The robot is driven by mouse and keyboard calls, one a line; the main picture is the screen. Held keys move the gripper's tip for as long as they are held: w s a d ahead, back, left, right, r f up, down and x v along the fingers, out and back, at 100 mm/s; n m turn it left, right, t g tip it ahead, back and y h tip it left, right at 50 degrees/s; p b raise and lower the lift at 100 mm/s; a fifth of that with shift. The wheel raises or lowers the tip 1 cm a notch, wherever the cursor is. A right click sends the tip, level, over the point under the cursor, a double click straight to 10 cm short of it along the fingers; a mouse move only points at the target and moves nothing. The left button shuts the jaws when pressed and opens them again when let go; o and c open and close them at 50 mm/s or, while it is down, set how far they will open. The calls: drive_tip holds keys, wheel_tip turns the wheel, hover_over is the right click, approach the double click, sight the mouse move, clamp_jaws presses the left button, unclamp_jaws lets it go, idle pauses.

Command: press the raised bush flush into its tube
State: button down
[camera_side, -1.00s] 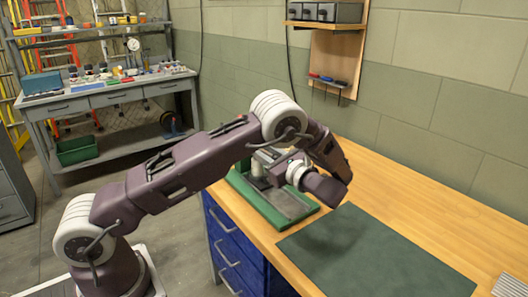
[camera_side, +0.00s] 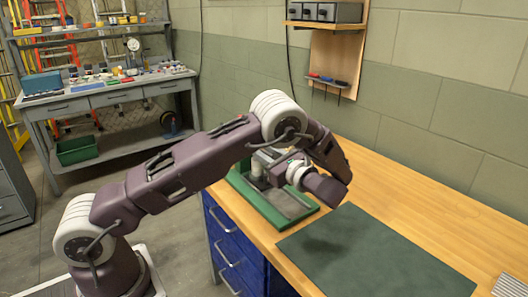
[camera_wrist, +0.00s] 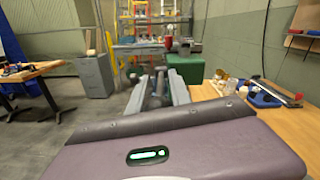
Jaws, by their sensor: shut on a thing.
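A green-rimmed fixture (camera_side: 298,221) with a grey inner plate sits at the left end of the wooden bench. My gripper (camera_side: 262,158) reaches left over its back part, with the wrist nearly level. A small pale upright part (camera_side: 256,168) stands under the gripper and is partly hidden by it. In the wrist view my gripper (camera_wrist: 157,88) points away from the camera, with its fingers around something dark that I cannot make out. I cannot tell the bush or its tube apart in either view, nor whether the bush stands proud.
A dark green mat (camera_side: 375,254) lies on the bench to the right of the fixture, with bare wood around it. A wall board with drawers (camera_side: 325,12) hangs behind. A cluttered grey workbench (camera_side: 110,92) stands at the far left. Blue drawers (camera_side: 235,245) are under the bench.

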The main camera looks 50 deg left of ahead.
drive_tip(key=shift+r, duration=0.1)
idle(0.6)
drive_tip(key=r+h, duration=0.2)
drive_tip(key=h, duration=0.1)
drive_tip(key=shift+a+r, duration=0.2)
drive_tip(key=shift+a, duration=0.15)
drive_tip(key=r+h, duration=0.1)
drive_tip(key=h, duration=0.1)
drive_tip(key=a+r+h, duration=0.1)
drive_tip(key=h, duration=0.1)
drive_tip(key=shift+a+r, duration=0.15)
drive_tip(key=shift+a, duration=0.15)
drive_tip(key=h, duration=0.1)
drive_tip(key=a+r+h, duration=0.1)
drive_tip(key=shift+a+r+h, duration=0.15)
drive_tip(key=shift+a+h, duration=0.15)
drive_tip(key=shift+h, duration=0.1)
drive_tip(key=a+h, duration=0.1)
drive_tip(key=a+r+h, duration=0.1)
drive_tip(key=h, duration=0.1)
drive_tip(key=shift+a+h, duration=0.35)
drive_tip(key=shift+h, duration=0.05)
drive_tip(key=shift+a+r, duration=0.1)
drive_tip(key=shift+a, duration=0.4)
